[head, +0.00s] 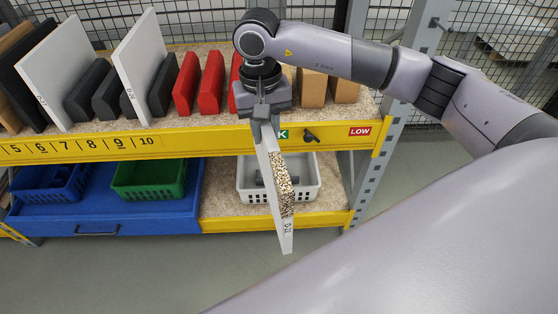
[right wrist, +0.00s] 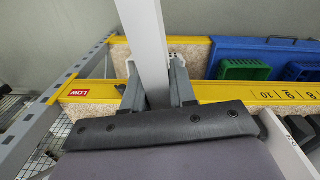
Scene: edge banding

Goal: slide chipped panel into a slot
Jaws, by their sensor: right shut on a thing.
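My right gripper (head: 264,112) is shut on the top of a white panel (head: 286,235) labelled D-xx, the digits too small to read. The panel hangs down in front of the shelf, slightly tilted, with rough brown chipped board (head: 281,185) showing along its edge. In the right wrist view the white panel (right wrist: 146,45) runs up from between the fingers (right wrist: 157,85). The slots lie between dark grey blocks (head: 88,90) and red blocks (head: 186,82) on the upper shelf, above the yellow numbered rail (head: 80,147). My left gripper is not in view.
Two white panels (head: 52,75) (head: 142,62) and a black panel (head: 28,65) stand in the rack. Tan blocks (head: 311,88) stand at the right by the LOW label (head: 360,131). Below are blue (head: 50,182), green (head: 150,178) and white (head: 305,195) baskets. Grey upright (head: 385,135) stands right.

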